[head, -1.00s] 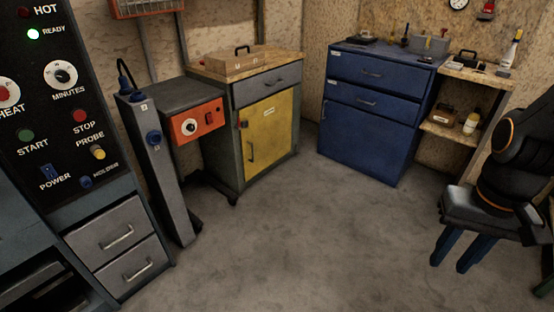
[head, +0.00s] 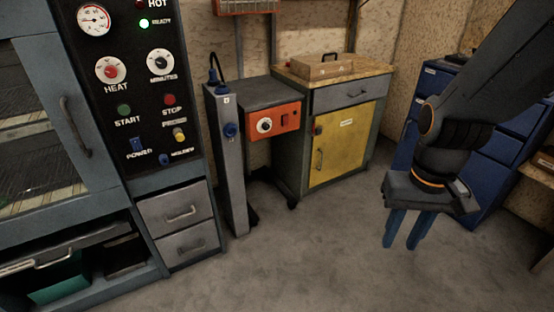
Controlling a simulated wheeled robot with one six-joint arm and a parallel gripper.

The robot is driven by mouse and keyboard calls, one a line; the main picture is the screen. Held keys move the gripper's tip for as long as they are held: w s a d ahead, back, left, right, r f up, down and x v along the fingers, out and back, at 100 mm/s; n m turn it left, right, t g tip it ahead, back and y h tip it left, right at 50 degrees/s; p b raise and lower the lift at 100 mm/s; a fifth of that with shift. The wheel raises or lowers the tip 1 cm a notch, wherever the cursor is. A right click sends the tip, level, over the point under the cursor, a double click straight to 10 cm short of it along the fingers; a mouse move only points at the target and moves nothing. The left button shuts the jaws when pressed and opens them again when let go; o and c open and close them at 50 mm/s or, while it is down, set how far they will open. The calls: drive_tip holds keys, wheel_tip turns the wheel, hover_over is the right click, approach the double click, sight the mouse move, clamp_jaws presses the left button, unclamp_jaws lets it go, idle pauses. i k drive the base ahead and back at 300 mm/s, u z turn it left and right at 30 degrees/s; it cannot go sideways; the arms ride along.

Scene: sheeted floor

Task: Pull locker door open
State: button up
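A yellow locker door (head: 350,146) with a small white label fills the lower front of a grey cabinet with a wooden top. The door looks closed. Its upright handle (head: 319,160) is on the left side, below a dark round knob or lock (head: 318,130). My gripper (head: 404,230) hangs in front and to the right of this cabinet, with its two blue fingers pointing down. The fingers are apart with nothing between them, and they do not touch the door. My arm hides part of a blue cabinet (head: 499,148) behind it.
A grey drawer (head: 343,94) is above the yellow door. A slanted grey post (head: 228,158) and an orange control box (head: 277,124) stand left of the cabinet. An oven-like unit with a black control panel (head: 136,103) is at the left. The grey floor (head: 310,255) in front is clear.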

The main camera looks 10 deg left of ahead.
sight(340, 140)
drive_tip(key=u, duration=0.35)
drive_tip(key=i, duration=1.2)
drive_tip(key=z, duration=0.3)
